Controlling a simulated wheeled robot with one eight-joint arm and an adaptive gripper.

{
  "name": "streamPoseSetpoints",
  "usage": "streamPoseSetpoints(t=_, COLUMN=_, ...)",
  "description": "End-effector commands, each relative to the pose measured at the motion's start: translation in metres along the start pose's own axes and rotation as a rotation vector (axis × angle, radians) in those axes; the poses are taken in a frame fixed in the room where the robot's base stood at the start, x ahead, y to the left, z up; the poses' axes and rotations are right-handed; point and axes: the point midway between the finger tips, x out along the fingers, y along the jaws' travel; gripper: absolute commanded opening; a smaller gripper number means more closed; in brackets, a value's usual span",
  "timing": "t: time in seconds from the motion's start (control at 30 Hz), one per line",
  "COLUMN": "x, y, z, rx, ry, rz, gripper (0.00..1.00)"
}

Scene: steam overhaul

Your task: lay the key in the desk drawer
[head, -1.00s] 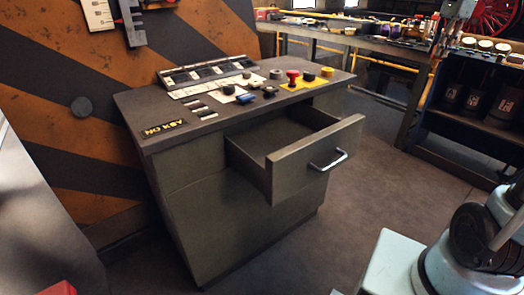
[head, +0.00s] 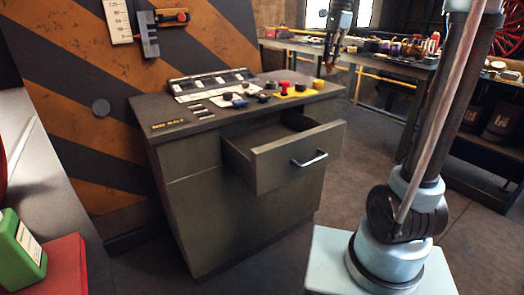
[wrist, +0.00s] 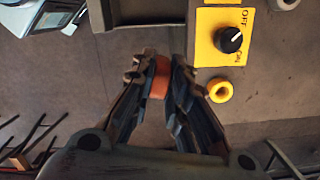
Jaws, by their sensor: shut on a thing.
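The desk drawer (head: 292,163) is pulled open from the grey-green desk, and its inside looks empty in the part that shows. In the wrist view part of the drawer (wrist: 140,26) shows at the top edge. My gripper (head: 333,68) is above and beyond the right end of the desk top. In the wrist view my gripper (wrist: 158,80) is shut on a small orange-red piece, seemingly the key (wrist: 158,76). Most of the key is hidden between the fingers. The gripper is over the floor, apart from the drawer.
The desk top (head: 215,113) carries switches, a red button (head: 284,87) and a yellow button (head: 318,84). An OFF/ON knob (wrist: 229,40) is near my gripper. A workbench (head: 390,58) stands behind. A green can (head: 20,247) is at left. Floor beside the desk is clear.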

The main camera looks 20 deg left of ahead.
Motion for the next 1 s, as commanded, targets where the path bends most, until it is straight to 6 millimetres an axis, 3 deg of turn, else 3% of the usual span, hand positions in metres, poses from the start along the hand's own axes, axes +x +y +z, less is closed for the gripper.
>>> streamPoseSetpoints(t=0.33, x=0.001, y=0.0, z=0.001, rx=-0.001, ry=0.0, rz=0.0, gripper=0.0)
streamPoseSetpoints(t=0.47, x=0.013, y=-0.001, z=0.013, rx=-0.017, ry=0.0, rz=0.002, gripper=0.0)
streamPoseSetpoints(t=0.57, x=0.035, y=-0.001, z=0.035, rx=-0.047, ry=0.0, rz=0.006, gripper=0.0)
streamPoseSetpoints(t=0.73, x=0.088, y=0.006, z=0.088, rx=-0.117, ry=0.0, rz=0.015, gripper=0.0)
streamPoseSetpoints(t=1.0, x=0.166, y=0.037, z=0.163, rx=-0.22, ry=0.0, rz=0.027, gripper=0.0)
